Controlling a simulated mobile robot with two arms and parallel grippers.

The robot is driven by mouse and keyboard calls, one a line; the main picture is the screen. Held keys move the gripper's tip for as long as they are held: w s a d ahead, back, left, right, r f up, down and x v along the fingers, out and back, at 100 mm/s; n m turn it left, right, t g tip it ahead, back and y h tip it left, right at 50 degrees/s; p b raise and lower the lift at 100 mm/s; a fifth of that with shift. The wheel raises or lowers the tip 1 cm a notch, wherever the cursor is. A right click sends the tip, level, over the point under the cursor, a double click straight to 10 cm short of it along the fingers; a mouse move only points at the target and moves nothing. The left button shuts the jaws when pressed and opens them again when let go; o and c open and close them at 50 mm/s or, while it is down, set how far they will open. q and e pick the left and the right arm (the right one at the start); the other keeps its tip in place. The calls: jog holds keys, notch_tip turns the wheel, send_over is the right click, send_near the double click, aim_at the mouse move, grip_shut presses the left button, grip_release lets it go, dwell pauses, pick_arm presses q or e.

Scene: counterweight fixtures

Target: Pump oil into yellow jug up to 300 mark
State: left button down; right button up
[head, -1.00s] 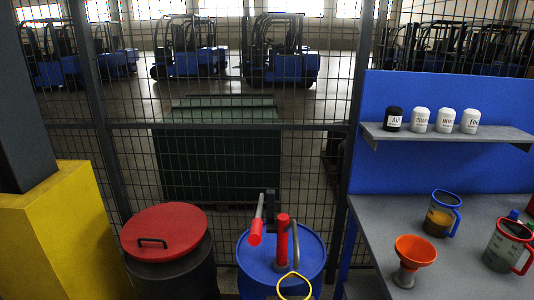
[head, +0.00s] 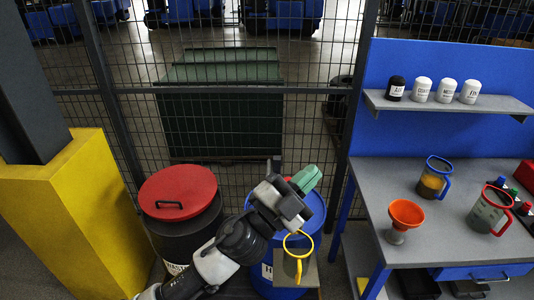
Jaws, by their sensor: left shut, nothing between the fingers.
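The yellow jug (head: 286,245), seen by its yellow rim and handle, stands in front of the blue oil drum (head: 316,213). Its level marks and any oil inside cannot be read. My left arm comes in from the lower left and passes across the drum top. My left gripper (head: 307,179), with green fingers, is shut and empty over the drum, at the pump. The pump is mostly hidden behind my arm; only a bit of red shows beside the gripper. Whether the gripper touches the pump cannot be told. My right gripper is out of view.
A dark bin with a red lid (head: 176,190) stands left of the drum, by a yellow post base (head: 75,210). The grey bench (head: 385,185) on the right holds an orange funnel (head: 406,212), a blue-rimmed jug (head: 433,180) and a red-rimmed jug (head: 487,211). A wire fence stands behind.

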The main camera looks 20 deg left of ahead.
pick_arm(q)
jog(key=w+d+f+m+g+h, duration=0.1)
jog(key=d+f+m+g, duration=0.15)
jog(key=m+g, duration=0.6)
jog(key=d+f+m+g, duration=0.1)
jog(key=d+m+g, duration=0.2)
jog(key=m+g, duration=0.5)
jog(key=w+a+f+n+t+y, duration=0.1)
jog(key=w+a+y, duration=0.3)
jog(key=a+y, duration=0.3)
jog(key=w+a+f+t+y, duration=0.1)
jog(key=w+a+y, duration=0.4)
jog(key=a, duration=0.4)
jog(key=f+b, duration=0.1)
jog(key=f, duration=0.1)
jog(key=f+b, duration=0.1)
jog(key=f, duration=0.2)
jog(key=f+b, duration=0.1)
jog(key=f, duration=0.1)
jog(key=shift+s+a+f, duration=0.15)
jog(key=shift+a+f, duration=0.1)
jog(key=shift+f, duration=0.15)
jog(key=shift+f+b, duration=0.4)
jog(key=shift+f, duration=0.1)
jog(key=shift+s, duration=0.1)
